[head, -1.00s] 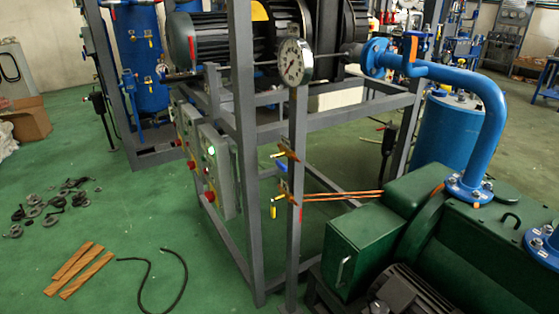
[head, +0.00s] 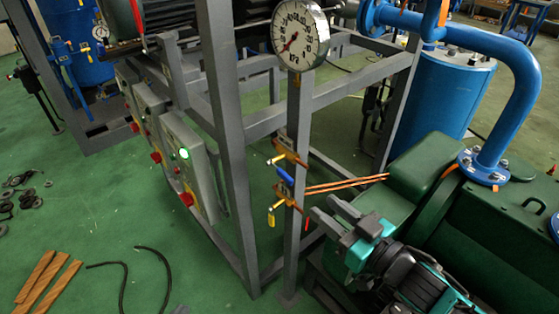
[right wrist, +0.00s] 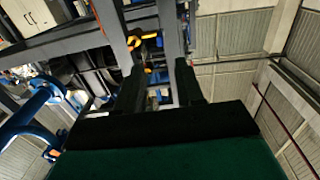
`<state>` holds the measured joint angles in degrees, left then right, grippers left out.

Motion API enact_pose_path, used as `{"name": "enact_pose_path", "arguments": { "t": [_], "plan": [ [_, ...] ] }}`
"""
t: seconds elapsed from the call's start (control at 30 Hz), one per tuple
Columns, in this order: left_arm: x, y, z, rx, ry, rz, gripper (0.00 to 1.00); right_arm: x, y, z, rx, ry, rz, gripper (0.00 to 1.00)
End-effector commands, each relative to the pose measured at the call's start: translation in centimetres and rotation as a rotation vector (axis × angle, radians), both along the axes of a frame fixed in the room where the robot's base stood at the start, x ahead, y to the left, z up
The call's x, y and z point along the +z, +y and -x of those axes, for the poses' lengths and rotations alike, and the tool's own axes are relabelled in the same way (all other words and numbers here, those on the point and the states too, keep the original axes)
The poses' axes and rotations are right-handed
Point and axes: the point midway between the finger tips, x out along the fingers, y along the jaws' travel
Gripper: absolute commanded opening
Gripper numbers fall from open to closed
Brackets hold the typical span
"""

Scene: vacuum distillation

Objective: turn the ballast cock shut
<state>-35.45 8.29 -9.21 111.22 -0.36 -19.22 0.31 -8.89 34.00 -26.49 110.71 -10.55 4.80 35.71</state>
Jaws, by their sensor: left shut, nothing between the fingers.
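Small cocks are on the grey gauge post in the head view. An upper cock has a yellow handle (head: 275,159), a blue handle (head: 285,175) sits below it, and a lower cock has a yellow handle (head: 271,216) hanging down. I cannot tell which is the ballast cock. My right gripper (head: 335,213) is in front of the green pump, right of the post, with its fingers apart and empty. In the right wrist view, the open fingers (right wrist: 161,80) point toward the frame, where yellow parts (right wrist: 143,39) show.
A dial gauge (head: 300,36) tops the post. Two copper-coloured tubes (head: 345,184) run from the post toward the green pump (head: 420,165). The grey frame (head: 226,130) stands left of the post. Wooden strips (head: 48,279) and a black hose (head: 125,265) lie on the floor.

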Motion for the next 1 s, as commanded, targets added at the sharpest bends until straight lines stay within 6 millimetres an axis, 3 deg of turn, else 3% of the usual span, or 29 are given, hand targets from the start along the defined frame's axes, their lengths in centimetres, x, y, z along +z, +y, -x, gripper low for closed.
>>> {"name": "enact_pose_path", "arguments": {
  "t": [0.27,0.7,1.0],
  "plan": [
    [-0.1,-0.1,0.4,-0.002,0.009,0.002,0.0,0.2,1.4,-2.0,0.004,-0.005,-0.003,0.37],
    [-0.3,-0.2,0.6,-0.003,0.014,0.003,0.0,0.2,6.2,-8.6,0.004,-0.005,-0.002,0.37],
    [-0.4,-0.2,0.5,-0.001,0.012,0.003,0.0,0.1,7.6,-10.4,0.003,-0.002,-0.002,0.37]
  ]
}}
